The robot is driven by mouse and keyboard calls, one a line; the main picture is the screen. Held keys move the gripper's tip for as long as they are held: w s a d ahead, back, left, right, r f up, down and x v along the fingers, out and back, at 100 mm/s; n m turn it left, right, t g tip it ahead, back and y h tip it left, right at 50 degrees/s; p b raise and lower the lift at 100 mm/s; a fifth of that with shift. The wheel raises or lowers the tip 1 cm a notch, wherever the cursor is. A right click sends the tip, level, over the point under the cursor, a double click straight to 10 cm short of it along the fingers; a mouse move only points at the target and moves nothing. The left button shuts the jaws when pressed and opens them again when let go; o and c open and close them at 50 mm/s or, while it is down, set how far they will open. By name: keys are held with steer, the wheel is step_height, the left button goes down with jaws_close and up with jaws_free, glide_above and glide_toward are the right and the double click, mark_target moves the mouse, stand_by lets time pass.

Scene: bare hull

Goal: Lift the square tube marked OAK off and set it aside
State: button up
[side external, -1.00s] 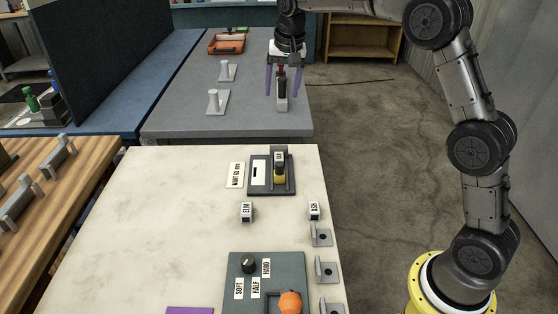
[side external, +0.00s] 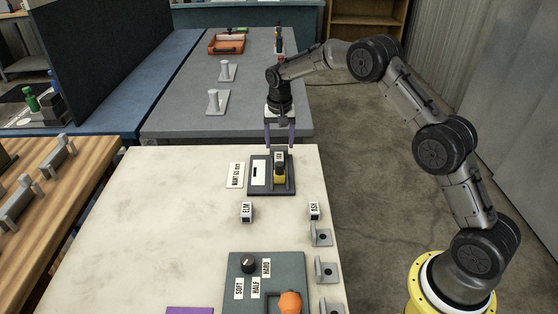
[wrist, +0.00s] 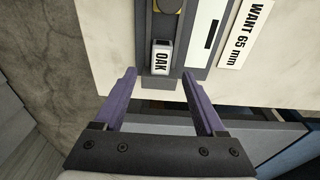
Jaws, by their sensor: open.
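The square tube marked OAK (wrist: 162,57) shows its labelled white end in the wrist view, in the channel of a dark grey fixture (wrist: 152,84). In the side view the tube (side external: 279,157) is at the far end of the fixture (side external: 257,188), beside a yellow part (side external: 280,175). My gripper (side external: 280,150) is open and empty, pointing down at the far edge of the pale table. In the wrist view its purple fingers (wrist: 159,75) are spread wide, with the tube ahead between their tips. I see no contact with the tube.
A card reading WANT 65 mm (side external: 236,175) lies left of the fixture. Blocks marked ELM (side external: 246,211) and ASH (side external: 314,210) stand nearer. A panel with a black knob (side external: 248,263) and orange knob (side external: 290,302) is in front. The table's left part is clear.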

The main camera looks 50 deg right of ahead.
mark_target(279, 156)
steer(key=shift+w+f, duration=0.15)
steer(key=shift+f, duration=2.5)
jaws_close()
